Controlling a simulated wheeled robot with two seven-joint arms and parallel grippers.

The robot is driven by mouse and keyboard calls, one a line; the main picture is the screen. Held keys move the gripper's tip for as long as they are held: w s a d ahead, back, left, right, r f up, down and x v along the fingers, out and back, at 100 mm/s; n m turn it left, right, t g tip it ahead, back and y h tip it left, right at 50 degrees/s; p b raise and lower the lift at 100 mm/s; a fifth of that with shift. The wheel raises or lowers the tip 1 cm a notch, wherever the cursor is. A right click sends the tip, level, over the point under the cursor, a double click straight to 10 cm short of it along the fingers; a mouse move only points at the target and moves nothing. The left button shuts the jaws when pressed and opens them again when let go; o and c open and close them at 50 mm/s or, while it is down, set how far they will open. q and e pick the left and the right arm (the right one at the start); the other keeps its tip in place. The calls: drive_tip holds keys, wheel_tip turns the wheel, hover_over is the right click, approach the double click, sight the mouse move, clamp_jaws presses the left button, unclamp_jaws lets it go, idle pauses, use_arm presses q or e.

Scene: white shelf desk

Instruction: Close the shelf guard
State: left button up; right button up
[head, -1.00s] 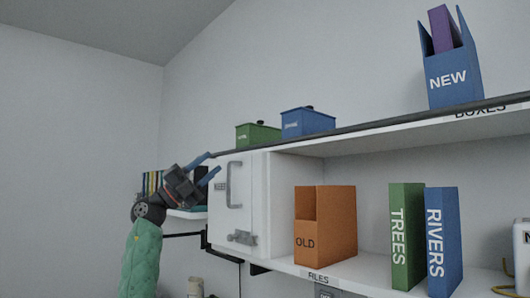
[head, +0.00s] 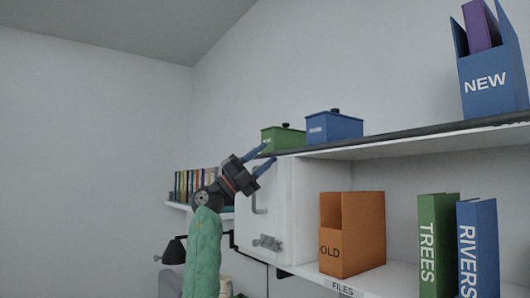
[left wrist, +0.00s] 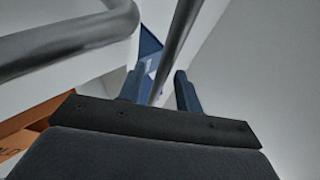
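A dark rail (head: 430,132), which I take to be the shelf guard, runs along the front edge of the upper shelf in the head view. In the left wrist view a grey bar (left wrist: 181,38), likely this rail, crosses between the finger directions. My left gripper (head: 266,157) is at the rail's left end, in front of the white cabinet door's top. Its two blue fingers are apart with nothing clearly held; they also show apart in the left wrist view (left wrist: 159,88). Whether they touch the bar I cannot tell. My right gripper is not in view.
Green (head: 283,140) and blue (head: 334,128) lidded boxes and a blue NEW holder (head: 487,84) stand on the upper shelf. An orange OLD holder (head: 362,232) stands below.

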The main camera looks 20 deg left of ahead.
use_arm(q)
drive_tip(key=shift+w+d+r, duration=0.15)
drive_tip(key=shift+d+r, duration=0.05)
drive_tip(key=shift+d, duration=0.2)
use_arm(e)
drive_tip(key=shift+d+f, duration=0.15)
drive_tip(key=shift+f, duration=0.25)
use_arm(q)
drive_tip(key=shift+a, duration=0.1)
clamp_jaws()
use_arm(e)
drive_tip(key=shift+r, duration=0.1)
use_arm(q)
drive_tip(key=shift+r+y+p, duration=0.2)
drive_tip(key=shift+y+p, duration=0.1)
drive_tip(key=shift+p, duration=0.05)
